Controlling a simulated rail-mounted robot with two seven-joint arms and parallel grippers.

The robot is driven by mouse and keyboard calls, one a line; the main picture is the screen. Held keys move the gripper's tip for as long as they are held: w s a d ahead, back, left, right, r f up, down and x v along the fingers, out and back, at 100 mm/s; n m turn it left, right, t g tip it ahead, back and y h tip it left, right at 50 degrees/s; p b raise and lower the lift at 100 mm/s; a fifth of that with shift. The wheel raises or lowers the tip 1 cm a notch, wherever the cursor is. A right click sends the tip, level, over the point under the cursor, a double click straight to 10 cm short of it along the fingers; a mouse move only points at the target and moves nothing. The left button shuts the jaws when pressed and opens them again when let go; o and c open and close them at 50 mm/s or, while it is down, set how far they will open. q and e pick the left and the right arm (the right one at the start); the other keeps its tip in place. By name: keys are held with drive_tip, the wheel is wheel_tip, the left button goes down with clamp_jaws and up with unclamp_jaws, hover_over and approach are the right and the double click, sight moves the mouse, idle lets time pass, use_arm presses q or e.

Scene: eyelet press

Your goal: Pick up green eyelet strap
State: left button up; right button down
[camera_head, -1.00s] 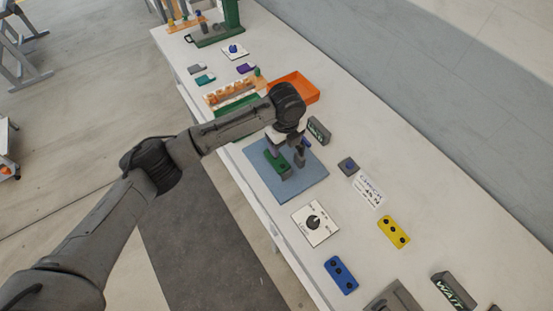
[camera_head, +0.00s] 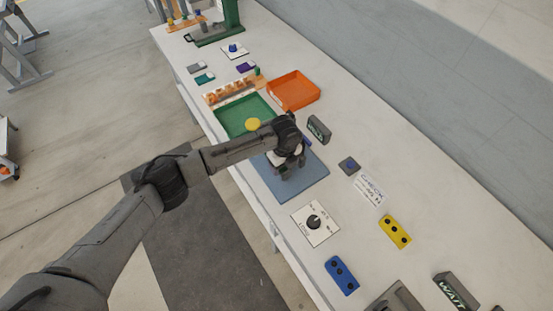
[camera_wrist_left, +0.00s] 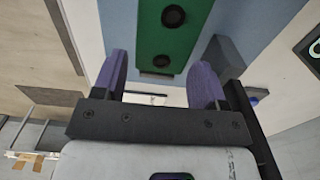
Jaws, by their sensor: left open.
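The green eyelet strap (camera_wrist_left: 174,35) shows at the top of the left wrist view, with two dark eyelets visible, over a blue mat (camera_wrist_left: 246,25). Its far end is cut off by the frame. My left gripper (camera_wrist_left: 160,80) is open, and its two purple-tipped fingers stand to either side of the strap's near end. I cannot tell whether they touch it. In the head view my left gripper (camera_head: 287,165) is over the blue mat (camera_head: 305,185) and hides the strap. My right gripper is not in view.
A green tray (camera_head: 228,122) with a yellow disc (camera_head: 253,124) and an orange tray (camera_head: 294,88) lie beyond the arm. A dial plate (camera_head: 315,224), a blue strap (camera_head: 341,275) and a yellow strap (camera_head: 395,231) lie nearer. The table's right side is mostly clear.

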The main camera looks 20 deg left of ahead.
use_arm(q)
drive_tip(key=shift+f, duration=0.5)
drive_tip(key=shift+c, duration=0.3)
drive_tip(key=c, duration=0.7)
drive_tip(key=shift+r, duration=0.1)
